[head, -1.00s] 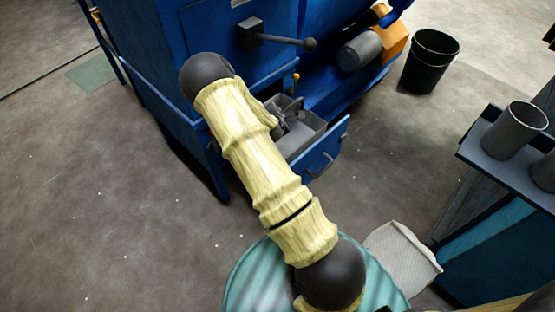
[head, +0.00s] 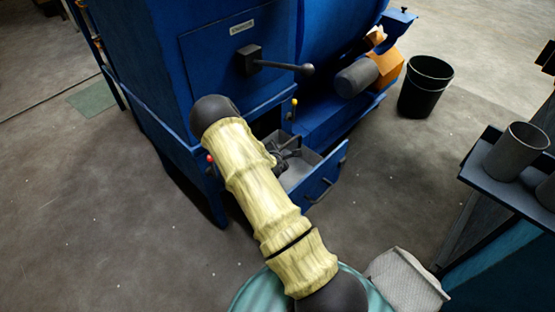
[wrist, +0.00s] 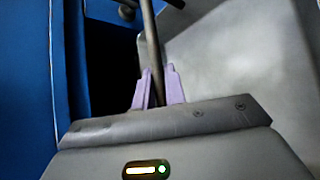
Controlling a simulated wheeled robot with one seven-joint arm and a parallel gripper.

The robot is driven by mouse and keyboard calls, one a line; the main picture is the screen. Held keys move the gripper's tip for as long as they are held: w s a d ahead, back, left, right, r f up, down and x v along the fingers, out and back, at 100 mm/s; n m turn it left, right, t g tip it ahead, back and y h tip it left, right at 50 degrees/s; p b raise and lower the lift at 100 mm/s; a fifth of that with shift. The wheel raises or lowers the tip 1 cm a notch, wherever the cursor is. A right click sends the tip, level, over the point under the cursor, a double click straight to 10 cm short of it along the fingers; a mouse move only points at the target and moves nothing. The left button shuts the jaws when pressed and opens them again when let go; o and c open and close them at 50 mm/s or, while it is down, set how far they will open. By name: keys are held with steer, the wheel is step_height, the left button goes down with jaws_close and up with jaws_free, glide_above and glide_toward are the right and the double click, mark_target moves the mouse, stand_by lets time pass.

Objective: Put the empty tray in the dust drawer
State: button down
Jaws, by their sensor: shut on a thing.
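The grey tray (head: 296,174) is at the open dust drawer (head: 322,184), within its walls in the head view; I cannot tell whether it rests on the drawer's bottom. The drawer is blue with a dark handle and stands out from the blue machine. My gripper (head: 284,153) is over the tray's back left part, partly hidden by my arm. In the wrist view my gripper's purple fingers (wrist: 157,88) are closed on a thin upright edge, apparently the tray's rim. The tray's pale inside (wrist: 235,75) shows to the right and looks empty.
A lever (head: 285,66) juts from the machine above the drawer. A black bin (head: 425,87) stands at the back right. A blue stand (head: 510,185) with grey cups is at the right. A teal round top (head: 255,292) is at the front.

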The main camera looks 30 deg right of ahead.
steer(key=shift+w+f+b, duration=0.1)
steer(key=shift+f+b, duration=0.45)
steer(key=shift+f, duration=1.4)
steer(key=c, duration=1.5)
jaws_free()
steer(key=shift+o, duration=0.2)
steer(key=p+v, duration=0.2)
steer(key=v, duration=1)
steer(key=shift+p, duration=0.35)
